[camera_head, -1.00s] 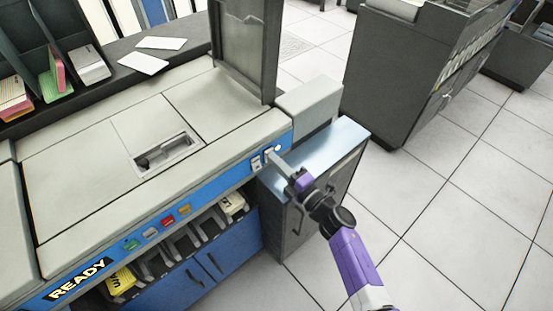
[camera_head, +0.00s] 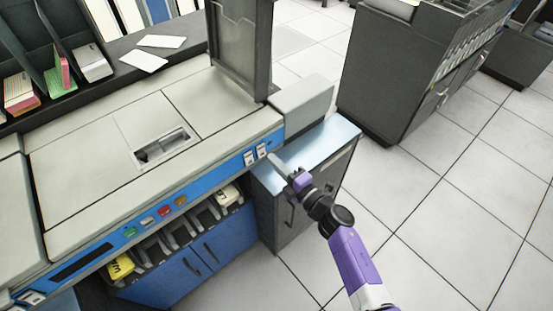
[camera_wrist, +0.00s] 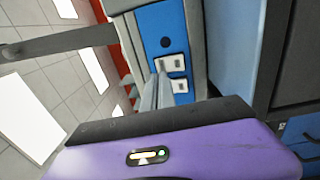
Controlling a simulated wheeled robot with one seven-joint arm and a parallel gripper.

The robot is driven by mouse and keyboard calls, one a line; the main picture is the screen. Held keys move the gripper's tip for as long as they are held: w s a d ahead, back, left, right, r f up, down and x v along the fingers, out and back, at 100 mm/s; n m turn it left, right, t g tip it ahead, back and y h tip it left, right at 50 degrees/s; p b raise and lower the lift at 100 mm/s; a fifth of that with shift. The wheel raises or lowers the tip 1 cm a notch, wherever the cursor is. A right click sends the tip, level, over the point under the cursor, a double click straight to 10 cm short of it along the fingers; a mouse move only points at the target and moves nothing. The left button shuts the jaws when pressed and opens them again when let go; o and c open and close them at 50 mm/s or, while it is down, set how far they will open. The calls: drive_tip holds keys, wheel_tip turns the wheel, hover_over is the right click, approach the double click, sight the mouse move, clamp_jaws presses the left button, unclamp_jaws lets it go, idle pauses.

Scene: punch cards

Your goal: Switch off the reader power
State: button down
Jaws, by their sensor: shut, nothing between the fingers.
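The reader is a large grey machine with a blue front strip (camera_head: 212,178). Two small white switches, a left one (camera_head: 249,158) and a right one (camera_head: 262,151), sit at the strip's right end. They also show in the wrist view, one (camera_wrist: 173,63) beside a dark round spot (camera_wrist: 166,42) and the other (camera_wrist: 180,86) below it. The sign panel (camera_head: 82,261) at the strip's left end is dark. My gripper (camera_head: 273,158) is shut and empty, just in front of the right switch; its fingers (camera_wrist: 158,70) point at the switches. I cannot tell whether they touch.
Green (camera_head: 131,231), red (camera_head: 165,211) and orange (camera_head: 181,200) buttons lie further left on the strip. A low grey cabinet (camera_head: 320,149) stands beside the reader, beneath my gripper. Open tiled floor (camera_head: 440,225) lies to the right.

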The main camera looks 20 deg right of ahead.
drive_tip(key=shift+v, duration=0.75)
drive_tip(key=shift+s+d, duration=0.1)
drive_tip(key=shift+s, duration=0.25)
drive_tip(key=r+v, duration=0.1)
drive_tip(key=v, duration=0.6)
drive_tip(key=shift+s+r, duration=0.2)
drive_tip(key=shift+s, duration=0.1)
drive_tip(key=shift+d, duration=0.2)
wheel_tip(320, 180, up, 5)
drive_tip(key=d+m+t+h, duration=0.2)
drive_tip(key=m, duration=0.2)
drive_tip(key=s+a+r+m+g+h, duration=0.1)
drive_tip(key=s+r+m, duration=0.2)
drive_tip(key=s+m, duration=0.3)
drive_tip(key=s+a+r+m+g+h, duration=0.1)
drive_tip(key=s+m, duration=0.4)
drive_tip(key=s, duration=1.1)
drive_tip(key=s+a+r+m+g+h, duration=0.1)
drive_tip(key=s+r+m, duration=0.4)
drive_tip(key=s, duration=0.7)
drive_tip(key=shift+a+r+m+g+h, duration=0.15)
drive_tip(key=shift+a+m+g+h, duration=0.2)
drive_tip(key=shift+m+g, duration=0.45)
